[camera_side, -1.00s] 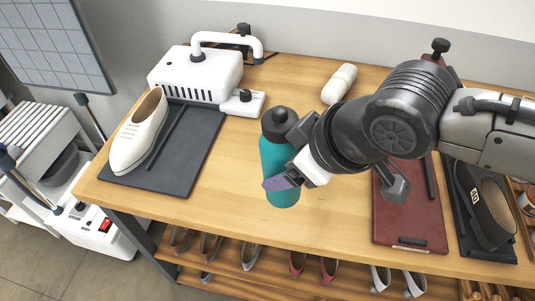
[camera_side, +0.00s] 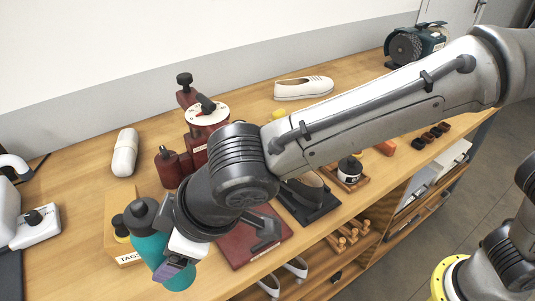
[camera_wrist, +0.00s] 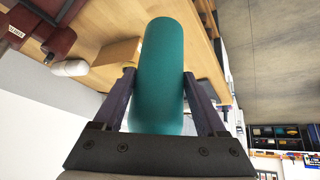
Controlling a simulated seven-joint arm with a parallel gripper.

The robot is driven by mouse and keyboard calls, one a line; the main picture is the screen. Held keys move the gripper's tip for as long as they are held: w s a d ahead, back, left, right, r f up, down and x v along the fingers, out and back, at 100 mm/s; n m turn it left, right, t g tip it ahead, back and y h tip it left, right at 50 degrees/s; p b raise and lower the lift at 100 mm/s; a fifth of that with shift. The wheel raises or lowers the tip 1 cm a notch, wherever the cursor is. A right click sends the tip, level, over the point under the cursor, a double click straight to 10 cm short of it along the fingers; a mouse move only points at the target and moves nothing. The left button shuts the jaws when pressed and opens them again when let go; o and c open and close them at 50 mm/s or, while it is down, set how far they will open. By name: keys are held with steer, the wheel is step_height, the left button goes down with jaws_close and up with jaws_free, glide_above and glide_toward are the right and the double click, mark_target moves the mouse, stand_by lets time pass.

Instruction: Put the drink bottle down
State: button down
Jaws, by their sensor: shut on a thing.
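The drink bottle (camera_side: 153,252) is teal with a dark grey cap and sits at the lower left of the side view, leaning slightly in the picture. My gripper (camera_side: 177,262) is shut on its body from the right. In the wrist view the bottle (camera_wrist: 163,75) stands between the two fingers of my gripper (camera_wrist: 158,85), one on each side. Its cap is out of sight there. The bottle overlaps a tan box in the side view; I cannot tell whether its base touches the table.
The tan box marked TAGS (camera_side: 119,212) stands right behind the bottle on the wooden table (camera_side: 75,205). A white rounded object (camera_side: 125,152), a dark red machine (camera_side: 192,140) and a dark red board (camera_side: 236,247) are near. Bare table lies left of the box.

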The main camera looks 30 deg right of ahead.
steer(key=w+d+r+m+h, duration=0.1)
steer(key=d+m, duration=0.2)
steer(key=d, duration=0.7)
steer(key=w+d+r+m+t+h, duration=0.1)
steer(key=d+m, duration=0.1)
steer(key=d, duration=0.7)
steer(key=w+d+r+m+h, duration=0.1)
steer(key=d+m+h, duration=0.15)
steer(key=d, duration=0.75)
steer(key=s+d+m+h, duration=0.2)
steer(key=s+d+m, duration=0.3)
steer(key=d, duration=0.7)
steer(key=s+d+m+h, duration=0.1)
steer(key=s+d+m, duration=0.2)
steer(key=s+d, duration=0.6)
steer(key=w+d+f, duration=0.3)
steer(key=w+f, duration=0.3)
steer(key=w, duration=0.2)
steer(key=w+d+f, duration=0.3)
steer(key=w+f, duration=0.3)
steer(key=w, duration=0.1)
steer(key=shift+w+f+g, duration=0.3)
steer(key=shift+w+f, duration=0.05)
steer(key=shift+d+f, duration=0.1)
steer(key=shift+f, duration=0.1)
